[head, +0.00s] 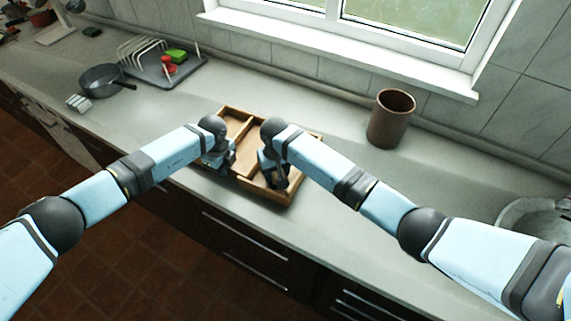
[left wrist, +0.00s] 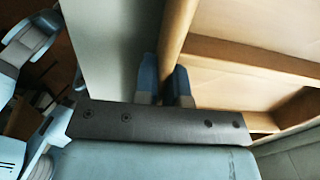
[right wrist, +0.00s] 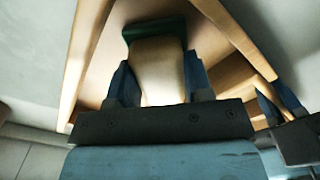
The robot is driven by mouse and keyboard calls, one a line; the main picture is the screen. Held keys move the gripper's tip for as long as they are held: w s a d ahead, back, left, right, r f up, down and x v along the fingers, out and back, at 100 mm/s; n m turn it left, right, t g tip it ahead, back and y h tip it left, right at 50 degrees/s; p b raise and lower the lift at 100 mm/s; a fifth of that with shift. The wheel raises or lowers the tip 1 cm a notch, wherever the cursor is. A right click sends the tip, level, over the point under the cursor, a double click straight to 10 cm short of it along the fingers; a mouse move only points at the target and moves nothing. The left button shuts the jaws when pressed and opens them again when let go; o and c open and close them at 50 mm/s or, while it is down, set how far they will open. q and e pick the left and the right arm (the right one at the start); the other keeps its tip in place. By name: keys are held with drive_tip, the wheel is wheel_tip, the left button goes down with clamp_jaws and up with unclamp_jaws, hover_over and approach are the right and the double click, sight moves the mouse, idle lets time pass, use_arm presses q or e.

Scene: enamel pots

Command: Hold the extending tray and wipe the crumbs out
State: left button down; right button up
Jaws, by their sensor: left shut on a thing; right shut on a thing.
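The extending tray (head: 266,194) is a light wooden box with compartments, lying on the counter below the window. My left gripper (left wrist: 163,75) is shut on the tray's side wall (left wrist: 178,28), one finger on each side of it. In the head view the left gripper (head: 226,165) is at the tray's left edge. My right gripper (right wrist: 160,82) is shut on a pale wooden block with a dark green end (right wrist: 158,60), which looks like a brush. It holds this over or in the tray's near right compartment; contact is unclear. I cannot make out any crumbs.
A brown cup (head: 390,120) stands right of the tray. A dark pan (head: 100,82) and a dish rack (head: 165,70) with green and red items stand at the left. A sink (head: 530,215) is at the far right. The counter's front edge runs close to the tray.

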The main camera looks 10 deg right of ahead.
drive_tip(key=shift+w+a, duration=0.2)
drive_tip(key=shift+w, duration=0.05)
drive_tip(key=shift+w+d, duration=0.15)
drive_tip(key=shift+w, duration=0.1)
drive_tip(key=shift+w+d, duration=0.8)
drive_tip(key=shift+w, duration=0.25)
drive_tip(key=shift+w+d, duration=0.8)
drive_tip(key=shift+w, duration=0.25)
drive_tip(key=w+d, duration=0.1)
drive_tip(key=w, duration=0.1)
drive_tip(key=w+d, duration=0.1)
drive_tip(key=shift+w+d, duration=0.3)
drive_tip(key=shift+w, duration=0.05)
drive_tip(key=shift+w+d, duration=0.2)
drive_tip(key=shift+w, duration=0.15)
drive_tip(key=shift+f, duration=0.1)
drive_tip(key=shift+s+a, duration=1.1)
drive_tip(key=shift+s, duration=0.45)
drive_tip(key=shift+s+a, duration=1.1)
drive_tip(key=shift+s, duration=0.4)
drive_tip(key=shift+s+a, duration=1.1)
drive_tip(key=shift+s, duration=0.45)
drive_tip(key=shift+r, duration=0.2)
